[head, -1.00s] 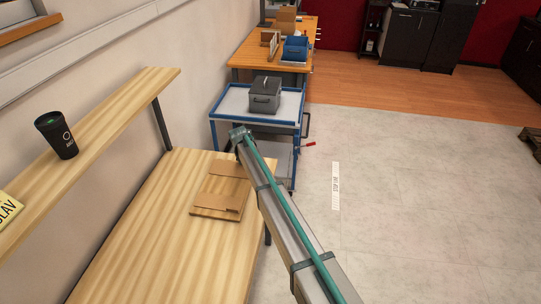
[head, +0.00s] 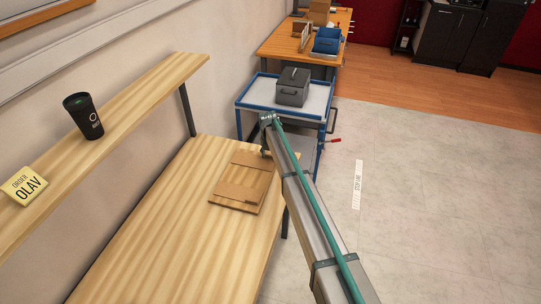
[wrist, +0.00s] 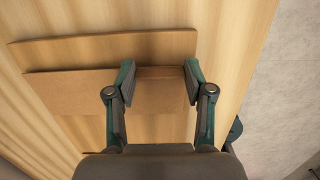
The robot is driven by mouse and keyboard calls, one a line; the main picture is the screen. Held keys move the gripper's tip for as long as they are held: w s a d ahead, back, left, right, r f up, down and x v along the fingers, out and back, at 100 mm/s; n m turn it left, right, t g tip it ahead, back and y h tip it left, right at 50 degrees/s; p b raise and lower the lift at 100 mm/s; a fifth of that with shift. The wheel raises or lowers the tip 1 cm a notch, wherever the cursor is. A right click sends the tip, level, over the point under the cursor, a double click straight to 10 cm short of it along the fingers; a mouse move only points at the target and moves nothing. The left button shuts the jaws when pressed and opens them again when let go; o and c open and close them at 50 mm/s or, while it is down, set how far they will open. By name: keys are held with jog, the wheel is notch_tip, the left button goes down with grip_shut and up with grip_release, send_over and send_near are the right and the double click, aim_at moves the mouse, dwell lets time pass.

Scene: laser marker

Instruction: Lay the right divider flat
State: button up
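The divider pieces are thin brown boards (head: 243,183) on the wooden table near its right edge. Which one is the right divider I cannot tell. In the wrist view one board (wrist: 110,46) lies farther off and another (wrist: 75,92) nearer, its long edge overlapping or close to the first. A narrow strip (wrist: 160,73) shows between my fingertips. My gripper (wrist: 158,75) is open, its two fingers spread apart over the right part of the boards. Whether the fingertips touch them is unclear.
A shelf (head: 150,98) along the wall holds a black cup (head: 83,116) and a yellow name sign (head: 24,186). A blue-edged cart (head: 257,92) with a grey box (head: 293,86) stands beyond the table. The table's near part (head: 165,240) is clear.

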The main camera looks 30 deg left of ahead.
jog(key=o, duration=0.4)
jog(key=shift+c, duration=0.2)
jog(key=shift+r, duration=0.1)
notch_tip(320, 180, up, 12)
jog(key=s, duration=0.1)
jog(key=shift+s+d, duration=0.15)
jog(key=shift+d, duration=0.05)
jog(key=shift+f, duration=0.2)
